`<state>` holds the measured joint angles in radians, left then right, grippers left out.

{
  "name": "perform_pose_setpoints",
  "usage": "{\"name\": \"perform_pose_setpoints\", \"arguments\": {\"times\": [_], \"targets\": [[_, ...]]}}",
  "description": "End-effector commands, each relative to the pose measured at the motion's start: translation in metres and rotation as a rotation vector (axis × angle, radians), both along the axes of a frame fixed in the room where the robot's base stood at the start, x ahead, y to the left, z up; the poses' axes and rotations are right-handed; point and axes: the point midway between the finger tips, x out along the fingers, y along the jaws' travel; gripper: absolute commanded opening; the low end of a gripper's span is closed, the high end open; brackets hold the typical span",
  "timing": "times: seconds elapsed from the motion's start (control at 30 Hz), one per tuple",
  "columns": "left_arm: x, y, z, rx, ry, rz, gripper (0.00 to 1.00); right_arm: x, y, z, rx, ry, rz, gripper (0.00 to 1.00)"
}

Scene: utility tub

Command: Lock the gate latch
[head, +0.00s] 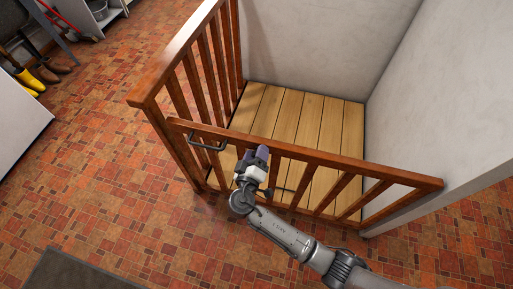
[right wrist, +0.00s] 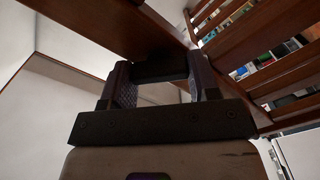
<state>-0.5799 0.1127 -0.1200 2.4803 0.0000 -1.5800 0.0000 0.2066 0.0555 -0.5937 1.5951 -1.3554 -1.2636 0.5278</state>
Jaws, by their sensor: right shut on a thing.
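A low brown wooden gate (head: 330,158) with upright slats runs across the front of a planked stall. A dark U-shaped metal handle (head: 208,145) sits near the left end of its top rail, close to the corner post. My right gripper (head: 252,155) is at the top rail, to the right of this handle. In the right wrist view my gripper (right wrist: 160,85) is shut on a dark part (right wrist: 160,67) against the wood. I cannot tell whether this part is the latch. The fingers and rail hide its detail. My left gripper is not in view.
A slatted wooden side rail (head: 190,50) meets the gate at the left corner post. Grey walls (head: 440,90) enclose the stall. The brick floor (head: 110,190) is open at left. A dark mat (head: 75,275) and yellow boots (head: 28,80) lie on it.

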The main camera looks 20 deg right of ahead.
Motion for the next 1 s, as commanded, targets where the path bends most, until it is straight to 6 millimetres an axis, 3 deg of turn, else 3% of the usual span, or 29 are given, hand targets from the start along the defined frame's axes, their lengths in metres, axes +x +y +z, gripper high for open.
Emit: {"name": "perform_pose_setpoints", "arguments": {"times": [0.03,0.4,1.0], "targets": [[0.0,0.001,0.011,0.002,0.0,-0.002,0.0,0.0,0.001,0.005,-0.035,0.03,0.0,0.32],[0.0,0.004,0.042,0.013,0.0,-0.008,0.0,0.0,0.001,0.003,-0.303,0.235,0.001,0.32],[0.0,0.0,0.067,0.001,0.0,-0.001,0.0,0.001,0.001,-0.001,-0.548,0.421,0.0,0.32]]}}
